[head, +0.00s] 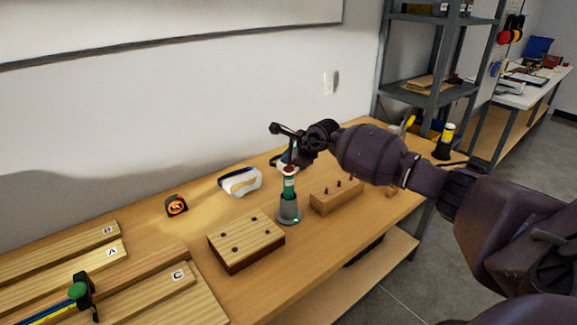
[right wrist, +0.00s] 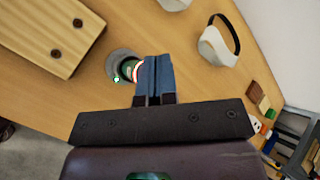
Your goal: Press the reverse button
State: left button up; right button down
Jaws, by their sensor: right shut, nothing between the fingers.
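A green electric screwdriver (head: 289,186) with a red and white band near its top stands upright in a grey round holder (head: 288,211) on the workbench. In the right wrist view its holder (right wrist: 115,61) is seen from above, with a small bright green light at its edge. My right gripper (head: 291,158) is shut and empty, fingers pointing down at the screwdriver's top. In the right wrist view the fingertips (right wrist: 153,60) overlap the red and white band; I cannot tell whether they touch it. No reverse button can be made out. My left gripper is not in view.
A wooden block with holes (head: 246,236) stands left of the holder and a pegged block (head: 335,197) right of it. Safety goggles (head: 240,181) and a tape measure (head: 176,205) lie behind. Lettered boards (head: 150,296) fill the bench's left end.

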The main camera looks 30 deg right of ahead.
aim_at(288, 167)
jog(key=shift+r, duration=0.4)
jog(key=shift+r, duration=0.25)
notch_tip(288, 167, up, 6)
jog(key=p, duration=0.2)
jog(key=shift+f+p, duration=0.25)
jog(key=shift+p, duration=0.05)
dwell(0.5)
